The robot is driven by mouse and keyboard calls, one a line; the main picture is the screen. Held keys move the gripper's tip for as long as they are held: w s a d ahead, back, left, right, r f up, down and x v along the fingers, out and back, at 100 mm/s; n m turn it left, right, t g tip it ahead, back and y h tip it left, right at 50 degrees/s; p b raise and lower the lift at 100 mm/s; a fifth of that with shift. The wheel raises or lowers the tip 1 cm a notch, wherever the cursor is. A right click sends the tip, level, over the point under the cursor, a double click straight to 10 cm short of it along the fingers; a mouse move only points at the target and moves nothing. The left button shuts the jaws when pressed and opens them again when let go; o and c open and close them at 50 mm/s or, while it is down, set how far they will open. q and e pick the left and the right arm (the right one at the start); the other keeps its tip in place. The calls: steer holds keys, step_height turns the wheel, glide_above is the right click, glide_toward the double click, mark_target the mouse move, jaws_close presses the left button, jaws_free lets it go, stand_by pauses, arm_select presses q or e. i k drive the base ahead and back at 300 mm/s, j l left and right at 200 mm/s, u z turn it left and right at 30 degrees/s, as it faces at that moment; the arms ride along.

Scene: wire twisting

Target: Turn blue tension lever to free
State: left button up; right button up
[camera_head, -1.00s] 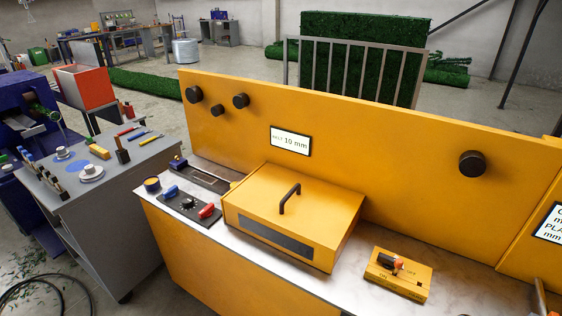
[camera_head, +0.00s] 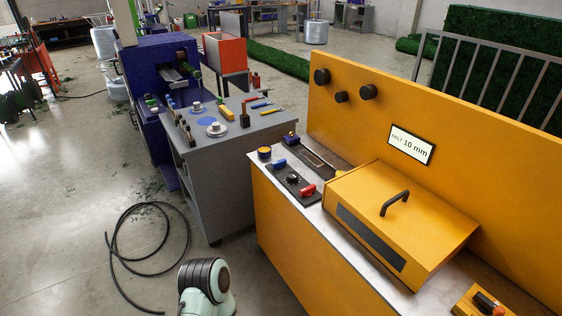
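The yellow machine (camera_head: 285,232) stands at the right. A black control panel (camera_head: 299,185) lies on its metal top, left of the yellow lidded box. A blue lever (camera_head: 279,165) sits at the panel's far end. A black knob (camera_head: 292,178) is in the middle and a red lever (camera_head: 307,190) is at the near end. The blue lever's labels are too small to read. Part of my arm shows at the bottom edge, left of the machine. Neither gripper is in view.
The yellow box (camera_head: 405,225) with a black handle stands right of the panel. A grey tool bench (camera_head: 222,175) stands behind and left of the machine. A black cable (camera_head: 150,250) loops on the floor. The floor left of the machine is otherwise mostly clear.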

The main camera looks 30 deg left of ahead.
mark_target(279, 164)
steer(key=i+j, duration=0.15)
steer(key=j, duration=0.15)
steer(key=i+j, duration=0.1)
steer(key=j, duration=0.25)
steer(key=i+j, duration=0.15)
steer(key=j, duration=0.15)
steer(key=i+j, duration=0.15)
steer(key=j, duration=0.15)
